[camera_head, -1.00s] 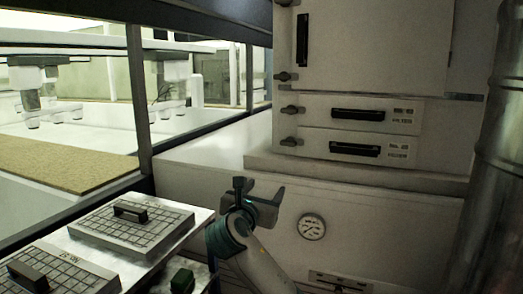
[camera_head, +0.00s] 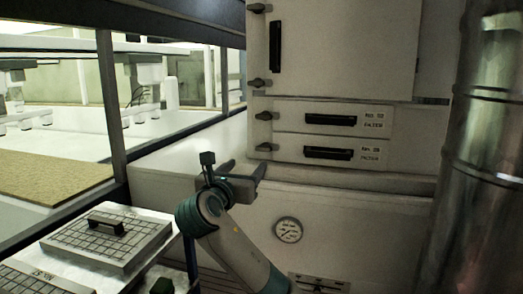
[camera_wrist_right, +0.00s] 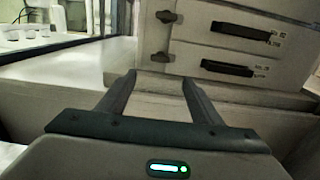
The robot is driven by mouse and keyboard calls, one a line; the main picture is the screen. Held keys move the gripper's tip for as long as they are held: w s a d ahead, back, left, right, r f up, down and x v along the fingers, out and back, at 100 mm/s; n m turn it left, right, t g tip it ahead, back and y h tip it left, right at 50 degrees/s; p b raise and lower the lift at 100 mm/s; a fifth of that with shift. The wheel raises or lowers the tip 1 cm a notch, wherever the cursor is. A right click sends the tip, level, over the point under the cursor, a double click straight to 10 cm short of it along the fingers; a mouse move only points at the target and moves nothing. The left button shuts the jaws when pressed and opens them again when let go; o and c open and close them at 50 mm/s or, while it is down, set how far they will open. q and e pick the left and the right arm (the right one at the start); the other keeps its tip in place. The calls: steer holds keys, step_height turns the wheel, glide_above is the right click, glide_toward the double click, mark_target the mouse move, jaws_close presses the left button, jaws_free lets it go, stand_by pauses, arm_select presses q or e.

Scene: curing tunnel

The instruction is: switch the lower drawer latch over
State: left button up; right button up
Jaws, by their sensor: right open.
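The lower drawer latch (camera_head: 266,147) is a small dark knob at the left end of the lower drawer (camera_head: 370,157), which is closed. It also shows in the right wrist view (camera_wrist_right: 160,57), just beyond the fingertips and roughly centred between them. My right gripper (camera_head: 245,172) is open and empty, below and slightly left of the latch in the head view. Its two fingers also show in the right wrist view (camera_wrist_right: 159,78), apart from the latch. My left gripper is not in view.
The upper drawer latch (camera_head: 266,116) sits just above, beside the closed upper drawer (camera_head: 290,113). A ledge (camera_head: 310,174) juts out below the drawers. A metal pipe (camera_head: 480,170) stands at right. A gridded block with a handle (camera_head: 108,240) lies at lower left.

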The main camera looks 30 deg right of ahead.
mark_target(263, 150)
steer(key=p+x, duration=0.5)
steer(key=x, duration=0.9)
steer(key=shift+w+d+p, duration=0.3)
steer(key=shift+w+d, duration=0.2)
steer(key=c, duration=1.1)
